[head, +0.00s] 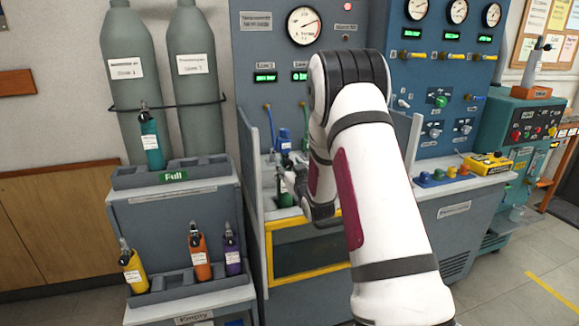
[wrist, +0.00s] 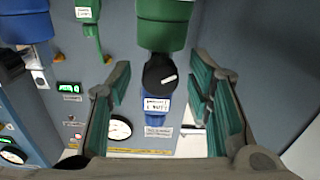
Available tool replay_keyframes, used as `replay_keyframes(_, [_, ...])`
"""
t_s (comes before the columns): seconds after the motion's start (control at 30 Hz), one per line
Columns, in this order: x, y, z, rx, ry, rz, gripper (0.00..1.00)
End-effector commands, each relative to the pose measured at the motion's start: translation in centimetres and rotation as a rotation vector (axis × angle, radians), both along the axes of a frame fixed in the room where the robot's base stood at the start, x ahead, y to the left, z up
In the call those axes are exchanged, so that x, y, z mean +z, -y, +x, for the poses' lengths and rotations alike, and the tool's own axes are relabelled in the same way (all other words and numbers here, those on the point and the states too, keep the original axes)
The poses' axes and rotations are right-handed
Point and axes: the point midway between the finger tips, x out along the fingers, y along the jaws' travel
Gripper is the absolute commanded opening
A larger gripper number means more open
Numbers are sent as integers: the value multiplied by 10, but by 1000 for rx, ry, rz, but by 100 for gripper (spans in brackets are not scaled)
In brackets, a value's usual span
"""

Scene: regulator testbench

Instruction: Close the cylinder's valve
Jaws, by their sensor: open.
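A green cylinder (head: 285,198) stands in the bay of the middle testbench, partly hidden by my arm and gripper. In the wrist view a green body (wrist: 165,30), probably this cylinder, reaches in from the top edge. A black valve knob (wrist: 160,73) with a pale mark sits on its end. My gripper (wrist: 163,95) is open, with one teal-padded finger on each side of the knob. Gaps show between the knob and both pads. In the head view my gripper (head: 296,184) is at the cylinder's upper part, mostly hidden.
A blue regulator (wrist: 157,107) with a label shows behind the knob. The bay has side walls and a yellow-framed front (head: 305,270). A teal cylinder (head: 152,145) stands on the "Full" shelf; yellow, orange and purple cylinders stand on the "Empty" shelf (head: 175,298).

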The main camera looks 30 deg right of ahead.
Motion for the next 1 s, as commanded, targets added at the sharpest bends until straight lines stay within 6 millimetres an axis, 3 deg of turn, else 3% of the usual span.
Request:
replay_keyframes(0.07, [0, 0, 0, 0, 0, 0, 47])
replay_keyframes(0.3, [0, 0, 0, 0, 0, 0, 0])
replay_keyframes(0.67, [0, 0, 0, -1, 13, 40, 0])
replay_keyframes(1.0, [-1, 1, 0, -1, 76, 260, 0])
